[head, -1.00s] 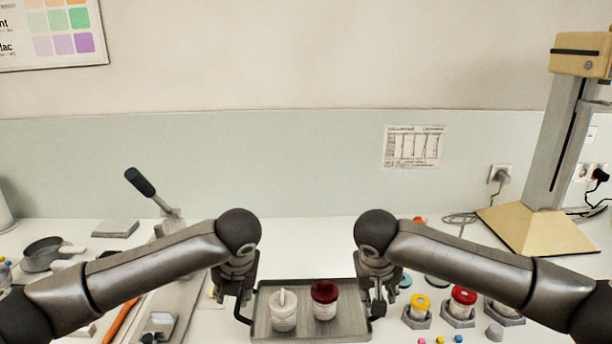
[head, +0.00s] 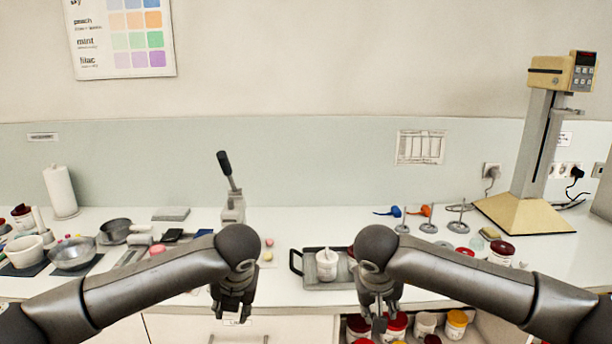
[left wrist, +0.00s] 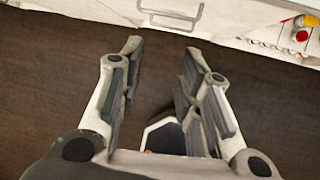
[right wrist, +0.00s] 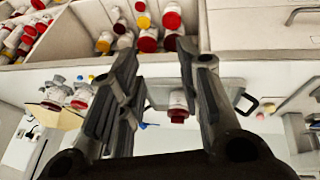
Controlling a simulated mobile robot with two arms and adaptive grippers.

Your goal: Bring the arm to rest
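My left gripper (head: 232,306) hangs in front of the counter's front edge in the head view. In the left wrist view its fingers (left wrist: 160,95) are apart with nothing between them, over the dark floor. My right gripper (head: 380,312) hangs in front of the counter near the tray. In the right wrist view its fingers (right wrist: 158,90) are apart and empty, with the tray and a red-lidded jar (right wrist: 179,105) seen beyond the gap. In the head view a white jar (head: 327,264) stands on the grey tray (head: 312,281); my right arm hides the tray's right part.
The counter (head: 300,221) has clear room at the back. A lever device (head: 232,200) stands left of centre, and a tall stand (head: 540,150) at the right. Bowls (head: 73,254) are at the left.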

